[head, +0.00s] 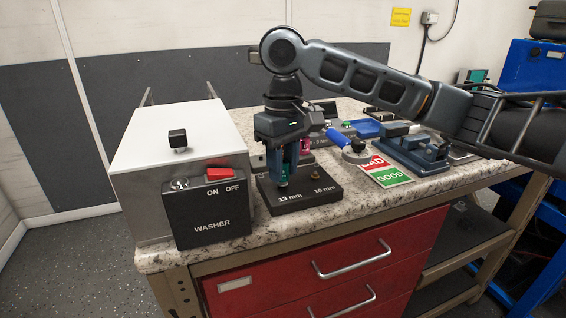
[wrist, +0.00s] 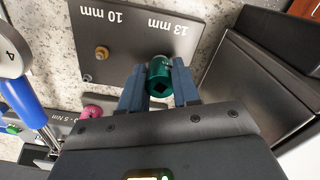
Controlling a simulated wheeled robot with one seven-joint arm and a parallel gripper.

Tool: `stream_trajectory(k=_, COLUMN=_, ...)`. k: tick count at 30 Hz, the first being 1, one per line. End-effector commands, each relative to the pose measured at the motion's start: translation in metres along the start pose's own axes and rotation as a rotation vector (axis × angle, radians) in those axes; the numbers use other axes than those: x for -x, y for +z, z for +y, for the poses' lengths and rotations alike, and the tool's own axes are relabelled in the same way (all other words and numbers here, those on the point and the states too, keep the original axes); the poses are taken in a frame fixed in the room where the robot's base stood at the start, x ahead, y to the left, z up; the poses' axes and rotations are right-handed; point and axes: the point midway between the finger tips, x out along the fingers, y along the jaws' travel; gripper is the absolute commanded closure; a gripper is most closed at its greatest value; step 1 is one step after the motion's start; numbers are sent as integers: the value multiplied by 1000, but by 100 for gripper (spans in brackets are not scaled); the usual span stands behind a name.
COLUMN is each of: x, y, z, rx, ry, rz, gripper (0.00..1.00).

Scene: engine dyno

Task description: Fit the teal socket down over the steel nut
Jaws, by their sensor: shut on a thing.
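The teal socket (wrist: 158,84) is held between the two blue fingers of my gripper (wrist: 160,90), upright over the 13 mm side of a black plate (wrist: 115,55). In the head view my gripper (head: 285,168) reaches down to the plate, and a little teal (head: 284,177) shows between the fingertips. The steel nut on the 13 mm side is hidden; a bit of grey metal shows at the socket's far edge in the wrist view. I cannot tell how far the socket sits over the nut. A small brass nut (wrist: 101,53) stands uncovered on the 10 mm side.
A white washer box (head: 180,135) with a black switch panel (head: 207,208) stands close on the left. A pink socket (head: 305,145) and a blue-handled tool (head: 340,138) lie behind the plate. A GOOD/BAD card (head: 390,178) lies to the right. The granite front edge is clear.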

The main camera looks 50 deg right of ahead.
Motion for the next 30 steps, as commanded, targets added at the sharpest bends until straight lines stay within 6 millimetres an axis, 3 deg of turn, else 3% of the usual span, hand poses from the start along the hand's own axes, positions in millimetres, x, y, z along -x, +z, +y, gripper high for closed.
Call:
stream_trajectory(k=25, x=-8, y=0, z=0, rx=0, ry=0, rz=0, gripper=96)
stream_trajectory(k=26, x=-8, y=0, z=0, rx=0, ry=0, rz=0, gripper=66)
stream_trajectory(k=30, x=-8, y=0, z=0, rx=0, ry=0, rz=0, gripper=56)
